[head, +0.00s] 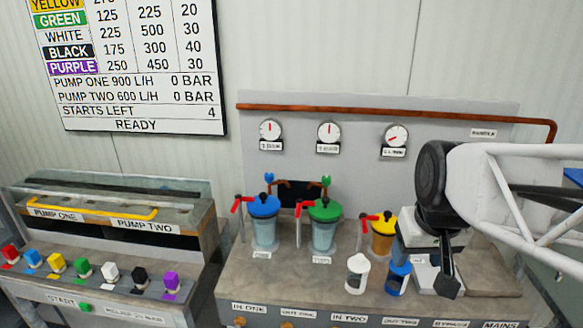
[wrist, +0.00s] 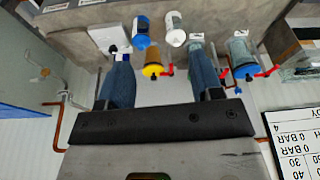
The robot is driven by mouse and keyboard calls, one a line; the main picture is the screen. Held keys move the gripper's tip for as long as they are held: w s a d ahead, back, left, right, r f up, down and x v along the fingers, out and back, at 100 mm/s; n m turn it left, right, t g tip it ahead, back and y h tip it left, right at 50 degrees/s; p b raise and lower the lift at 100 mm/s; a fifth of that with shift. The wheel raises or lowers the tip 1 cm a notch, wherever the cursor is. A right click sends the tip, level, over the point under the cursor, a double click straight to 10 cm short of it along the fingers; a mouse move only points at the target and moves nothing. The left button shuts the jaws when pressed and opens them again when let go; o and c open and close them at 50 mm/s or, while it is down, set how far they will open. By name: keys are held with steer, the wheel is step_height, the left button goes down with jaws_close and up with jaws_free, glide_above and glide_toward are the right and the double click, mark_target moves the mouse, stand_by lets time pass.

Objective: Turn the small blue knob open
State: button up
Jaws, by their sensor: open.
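A small blue knob (head: 269,177) stands on the dark pipework at the back of the bench, just above and behind the blue-lidded canister (head: 263,212). A small green knob (head: 326,181) sits to its right, by the green-lidded canister (head: 323,215). My gripper (head: 446,285) is far to the right of the small blue knob, over the right part of the bench, pointing down. In the wrist view its two fingers (wrist: 162,70) are spread wide with nothing between them that they touch.
Red-handled valves stand beside the blue-, green- and yellow-lidded (head: 383,232) canisters. A white cup-like canister (head: 357,272) and a blue one (head: 399,277) stand in front. A copper pipe (head: 380,109) crosses the backboard. A button panel (head: 110,282) is at left.

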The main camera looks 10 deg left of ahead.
steer(key=w+a+r+n, duration=0.1)
steer(key=w+a, duration=0.2)
steer(key=w, duration=0.4)
steer(key=w+a+r+n, duration=0.1)
steer(key=w+a+r, duration=0.15)
steer(key=w, duration=0.55)
steer(key=n+y, duration=0.3)
steer(key=n, duration=0.3)
glide_toward(269, 174)
steer(key=f, duration=0.1)
steer(key=shift+w+a+f, duration=0.1)
steer(key=shift+a+f, duration=0.15)
steer(key=shift+a, duration=0.1)
steer(key=shift+f, duration=0.1)
steer(key=shift+x, duration=3.85)
steer(key=shift+w, duration=0.1)
steer(key=c, duration=0.9)
